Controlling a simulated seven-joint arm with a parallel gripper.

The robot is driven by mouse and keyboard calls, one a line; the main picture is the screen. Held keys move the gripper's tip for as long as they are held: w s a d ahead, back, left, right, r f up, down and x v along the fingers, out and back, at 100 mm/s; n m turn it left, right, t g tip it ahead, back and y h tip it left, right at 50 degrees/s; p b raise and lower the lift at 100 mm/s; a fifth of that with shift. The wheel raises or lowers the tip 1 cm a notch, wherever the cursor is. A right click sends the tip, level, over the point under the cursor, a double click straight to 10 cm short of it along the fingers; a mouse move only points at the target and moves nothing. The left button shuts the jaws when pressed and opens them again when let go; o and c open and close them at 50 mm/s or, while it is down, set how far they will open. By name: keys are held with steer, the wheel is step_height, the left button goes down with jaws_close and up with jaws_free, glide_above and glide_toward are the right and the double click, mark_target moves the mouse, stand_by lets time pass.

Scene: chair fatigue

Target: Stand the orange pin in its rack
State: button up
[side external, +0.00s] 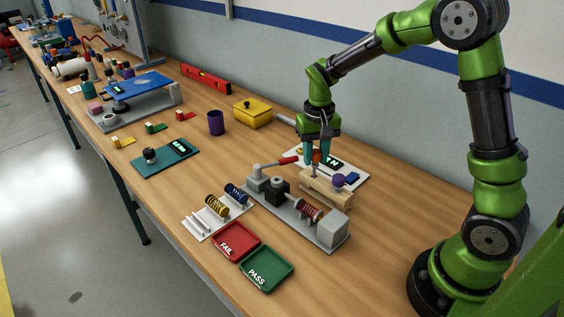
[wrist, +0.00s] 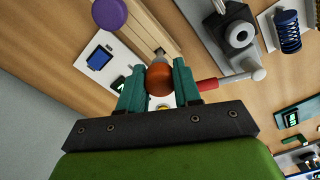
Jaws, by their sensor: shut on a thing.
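The orange pin (wrist: 159,80) has a round orange head. It sits between the teal fingers of my gripper (wrist: 160,88), which are shut on it. In the side external view my gripper (side external: 317,152) is just behind the wooden rack (side external: 318,195), with the orange head (side external: 317,156) between its fingers. The rack is a pale wooden block and carries a purple pin (side external: 339,180). In the wrist view the rack (wrist: 150,33) lies just beyond the fingertips. A little grey shank shows past the orange head; its lower end is hidden, and I cannot tell whether it touches the rack.
A spring test fixture (side external: 294,221) with a red-handled lever (side external: 288,160) stands close in front of my gripper. A white display unit (side external: 352,183) lies behind the rack. Red (side external: 233,252) and green (side external: 265,281) trays sit at the front. A yellow box (side external: 252,116) stands further back.

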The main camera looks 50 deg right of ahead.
mark_target(315, 165)
steer(key=shift+f, duration=1.8)
steer(key=o, duration=1.1)
steer(key=shift+c, duration=0.2)
steer(key=shift+r, duration=0.1)
step_height(315, 165, up, 17)
steer(key=s+a+n+t+y, duration=0.1)
steer(key=s+a+t, duration=0.2)
steer(key=s, duration=0.5)
steer(key=s+a+r+n+t+y, duration=0.1)
steer(key=s+a+t, duration=0.3)
steer(key=s, duration=0.4)
steer(key=shift+a+r, duration=0.15)
steer(key=shift+a, duration=0.25)
